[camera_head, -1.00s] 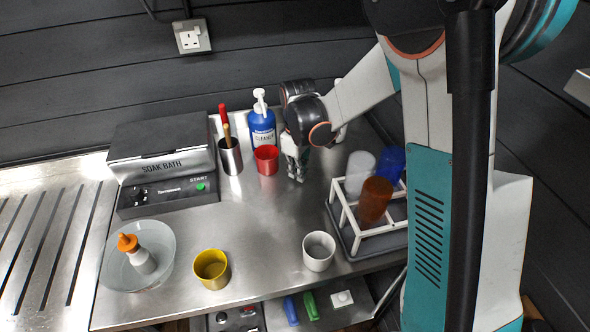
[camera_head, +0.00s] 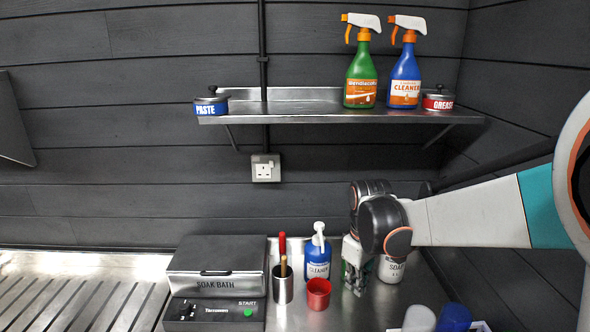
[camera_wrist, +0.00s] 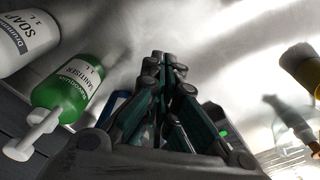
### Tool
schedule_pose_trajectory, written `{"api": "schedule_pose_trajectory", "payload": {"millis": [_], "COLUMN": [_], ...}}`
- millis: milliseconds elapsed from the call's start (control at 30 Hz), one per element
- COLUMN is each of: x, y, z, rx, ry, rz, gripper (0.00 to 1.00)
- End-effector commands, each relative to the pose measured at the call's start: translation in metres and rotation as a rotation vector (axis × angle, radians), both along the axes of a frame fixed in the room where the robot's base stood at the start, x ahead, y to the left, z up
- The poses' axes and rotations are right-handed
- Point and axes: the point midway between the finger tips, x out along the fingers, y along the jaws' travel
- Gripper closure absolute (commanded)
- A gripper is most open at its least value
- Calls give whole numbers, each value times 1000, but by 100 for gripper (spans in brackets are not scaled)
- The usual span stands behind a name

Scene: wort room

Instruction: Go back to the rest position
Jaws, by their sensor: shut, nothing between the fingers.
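My gripper (camera_head: 354,290) hangs at the back right of the steel counter, right of the blue cleaner bottle (camera_head: 317,262) and the red cup (camera_head: 319,293). Its fingers are together and empty; they also fill the middle of the wrist view (camera_wrist: 165,75). A white soap bottle (camera_head: 392,269) stands just right of the gripper, partly covered by my arm; it shows at upper left in the wrist view (camera_wrist: 28,40).
A soak bath (camera_head: 217,270) stands left of a metal holder (camera_head: 283,287) with red- and wooden-handled tools. A wall shelf (camera_head: 290,110) above holds two spray bottles and two tins. White and blue cups (camera_head: 453,318) are at the lower right. The wall is close behind.

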Motion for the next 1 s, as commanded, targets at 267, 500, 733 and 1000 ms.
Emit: {"api": "schedule_pose_trajectory", "payload": {"millis": [267, 500, 733, 1000], "x": [-53, -99, -144, -187], "y": [-11, -20, -27, -33], "z": [47, 72, 81, 77], "rx": [27, 66, 116, 185], "ry": [-139, -257, -367, -485], "rz": [-165, -308, -440, -579], "gripper": [100, 100, 100, 100]}}
